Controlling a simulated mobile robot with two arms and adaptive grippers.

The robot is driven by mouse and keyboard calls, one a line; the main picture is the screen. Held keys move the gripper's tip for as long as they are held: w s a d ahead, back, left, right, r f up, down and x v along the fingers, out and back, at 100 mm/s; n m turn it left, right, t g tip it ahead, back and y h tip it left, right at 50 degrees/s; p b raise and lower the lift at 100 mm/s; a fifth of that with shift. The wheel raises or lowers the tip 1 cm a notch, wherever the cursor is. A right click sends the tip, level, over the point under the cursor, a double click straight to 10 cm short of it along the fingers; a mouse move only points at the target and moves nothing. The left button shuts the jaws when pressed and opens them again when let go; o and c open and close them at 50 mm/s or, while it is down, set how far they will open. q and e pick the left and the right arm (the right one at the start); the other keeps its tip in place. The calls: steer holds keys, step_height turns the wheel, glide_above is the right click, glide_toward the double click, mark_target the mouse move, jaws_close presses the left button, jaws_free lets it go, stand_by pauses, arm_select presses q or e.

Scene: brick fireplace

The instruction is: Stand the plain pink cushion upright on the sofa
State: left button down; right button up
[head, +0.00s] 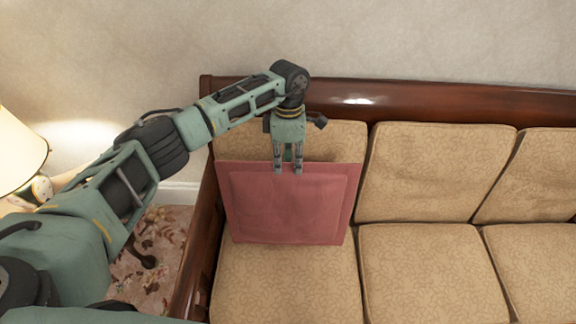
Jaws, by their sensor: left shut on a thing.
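The plain pink cushion (287,207) is at the left end of the sofa (430,101) in the head view. It stands roughly upright, its broad face toward me, in front of the left back cushion. Its lower edge is at the tan seat; I cannot tell whether it bears on the seat. My left gripper (288,170) comes down from above and is shut on the middle of the cushion's top edge. My right gripper is not in view.
The sofa has a dark wooden frame and tan patterned cushions. Its wooden left arm (196,255) is close beside the pink cushion. The middle seat (430,270) is bare. A lamp (18,150) stands at the far left, near a floral rug (160,250).

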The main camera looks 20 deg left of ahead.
arm_select(q)
steer(key=c, duration=1.8)
jaws_free()
steer(key=shift+o, duration=0.2)
steer(key=shift+r+p, duration=2.8)
steer(key=shift+r, duration=2.25)
